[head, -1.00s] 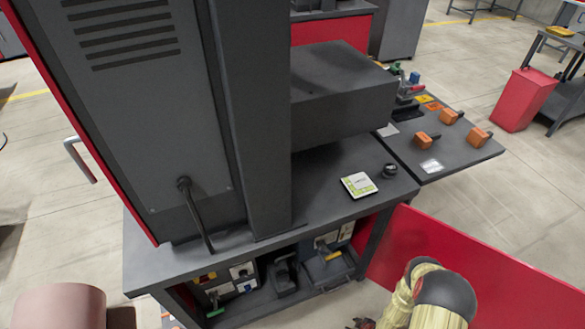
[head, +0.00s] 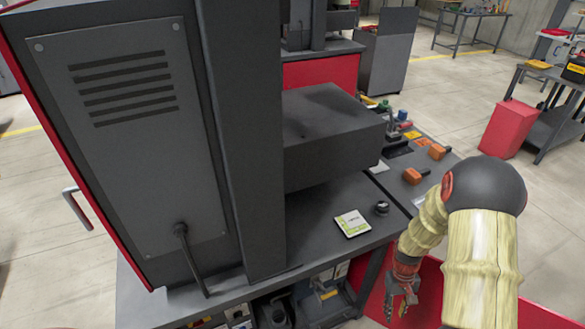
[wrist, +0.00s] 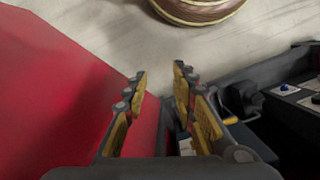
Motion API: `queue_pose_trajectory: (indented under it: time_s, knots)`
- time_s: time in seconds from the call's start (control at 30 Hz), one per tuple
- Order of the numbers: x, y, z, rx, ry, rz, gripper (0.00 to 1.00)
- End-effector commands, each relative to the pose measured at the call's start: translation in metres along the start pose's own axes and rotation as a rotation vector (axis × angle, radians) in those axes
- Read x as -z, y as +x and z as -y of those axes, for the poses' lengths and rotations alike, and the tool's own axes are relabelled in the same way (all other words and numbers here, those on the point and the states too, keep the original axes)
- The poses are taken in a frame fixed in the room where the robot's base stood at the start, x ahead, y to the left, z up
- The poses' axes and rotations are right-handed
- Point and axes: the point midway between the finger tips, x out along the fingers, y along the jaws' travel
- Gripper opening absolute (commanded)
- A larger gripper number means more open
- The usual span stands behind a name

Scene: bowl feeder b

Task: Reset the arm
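My gripper (head: 402,300) hangs at the end of my arm at the lower right of the head view, in front of the red panel (head: 432,290) beside the workbench. In the wrist view my gripper (wrist: 160,95) shows two yellow-padded fingers apart, with nothing between them. It is open and empty. My arm, in a pale yellow sleeve with a dark round joint, covers part of the red panel and of the side table.
A dark workbench (head: 325,258) carries a large grey machine (head: 130,120), a small white-green box (head: 352,223) and a black round part (head: 382,207). A red bin (head: 510,128) stands on open floor at right.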

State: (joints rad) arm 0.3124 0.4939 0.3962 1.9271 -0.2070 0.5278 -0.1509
Motion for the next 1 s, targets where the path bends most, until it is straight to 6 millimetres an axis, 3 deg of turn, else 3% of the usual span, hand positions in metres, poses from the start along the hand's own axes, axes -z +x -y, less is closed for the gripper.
queue_pose_trajectory:
  time_s: [0.03, 0.1, 0.4, 0.7, 1.0]
  knots:
    - [-0.008, -0.030, 0.005, -0.003, 0.023, -0.006, 0.27]
    - [-0.022, -0.064, 0.014, -0.001, 0.060, -0.007, 0.27]
    - [-0.089, -0.187, 0.056, 0.014, 0.162, -0.055, 0.27]
    - [-0.154, -0.279, 0.097, 0.032, 0.168, -0.196, 0.27]
    - [-0.198, -0.357, 0.126, 0.033, 0.115, -0.461, 0.27]
